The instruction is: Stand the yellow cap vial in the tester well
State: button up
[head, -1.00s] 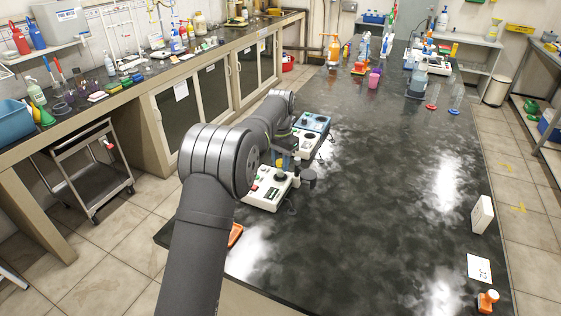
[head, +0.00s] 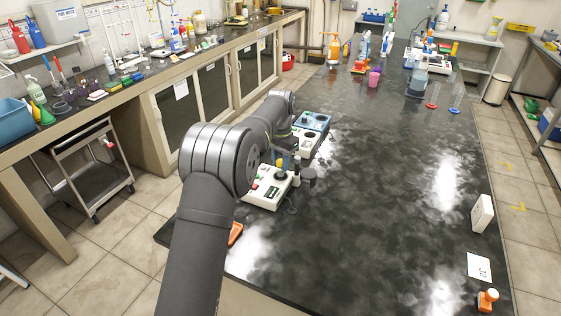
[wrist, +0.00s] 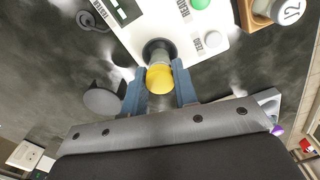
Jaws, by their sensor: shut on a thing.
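The yellow cap vial (wrist: 159,78) is between the two blue-grey fingers of my gripper (wrist: 159,88) in the wrist view. The gripper is shut on it. The vial's lower end points into the dark round well (wrist: 153,45) of the white tester (wrist: 121,37). The vial lines up with the well, but I cannot tell how deep it sits or whether it touches the bottom. In the head view the white tester (head: 262,195) stands on the dark bench beneath my arm, which hides part of it.
A dark round disc (wrist: 102,101) lies left of the fingers in the wrist view. A wooden block with a numbered round cap (wrist: 289,10) is at upper right. A blue device (head: 314,121) stands behind the tester.

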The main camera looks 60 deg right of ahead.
jog(key=shift+f, duration=1.45)
dwell(0.6)
jog(key=o, duration=1.3)
jog(key=shift+r, duration=0.1)
jog(key=shift+r, duration=2.9)
jog(key=shift+f, duration=3)
